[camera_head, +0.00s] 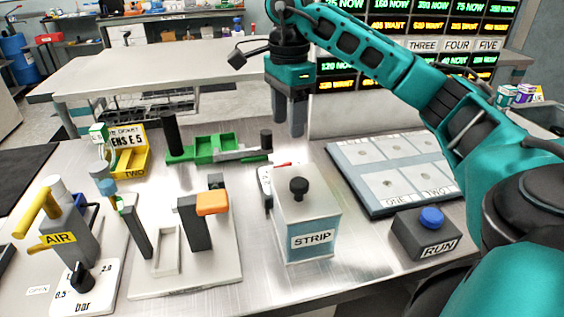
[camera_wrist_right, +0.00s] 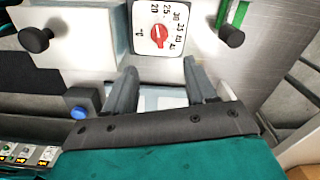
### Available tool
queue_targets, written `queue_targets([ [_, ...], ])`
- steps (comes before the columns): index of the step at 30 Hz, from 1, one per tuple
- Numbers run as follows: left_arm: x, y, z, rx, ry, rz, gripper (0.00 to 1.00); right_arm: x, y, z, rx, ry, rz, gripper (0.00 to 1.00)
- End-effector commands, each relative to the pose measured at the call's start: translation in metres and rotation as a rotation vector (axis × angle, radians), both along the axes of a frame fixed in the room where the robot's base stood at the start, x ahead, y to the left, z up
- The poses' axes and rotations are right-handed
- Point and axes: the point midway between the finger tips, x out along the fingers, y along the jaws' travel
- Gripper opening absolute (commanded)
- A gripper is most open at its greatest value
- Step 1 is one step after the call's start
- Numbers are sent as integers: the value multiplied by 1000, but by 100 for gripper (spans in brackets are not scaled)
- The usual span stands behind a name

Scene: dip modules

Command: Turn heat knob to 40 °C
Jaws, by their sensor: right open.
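The heat knob (camera_wrist_right: 159,38) is red and sits on a white dial plate (camera_wrist_right: 143,46) with black numbers, 25 and 30 among them, at the top of the right wrist view. I cannot tell which mark its pointer faces. In the head view the STRIP box hides most of the dial; a white edge (camera_head: 264,182) shows beside it. My right gripper (camera_head: 291,118) hangs fingers down, open and empty, above the table behind the STRIP box. In the right wrist view its fingers (camera_wrist_right: 161,80) are spread just below the dial in the picture, apart from the knob.
The STRIP box (camera_head: 308,218) with a black lid knob stands in front of the dial. A green fixture (camera_head: 215,149) with a black post lies to the left. A numbered panel (camera_head: 390,172) and the RUN button box (camera_head: 427,234) are on the right. An AIR valve (camera_head: 62,237) stands front left.

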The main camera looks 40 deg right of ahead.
Motion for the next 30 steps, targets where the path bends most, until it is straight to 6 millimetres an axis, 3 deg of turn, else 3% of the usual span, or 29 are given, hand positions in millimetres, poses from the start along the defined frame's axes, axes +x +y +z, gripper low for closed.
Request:
queue_targets([
  [1,-1,0,-11,0,3,-1,43,0,1,-16,1,4,1,56],
  [5,-3,0,-24,0,7,0,43,0,1,-41,1,5,2,56],
  [15,-3,0,-27,-1,10,0,43,-1,0,-97,0,3,0,56],
  [21,0,-1,-25,-2,5,0,43,0,0,-110,0,0,0,56],
  [30,4,-1,-22,-3,-5,-1,43,0,0,-111,0,0,0,54],
])
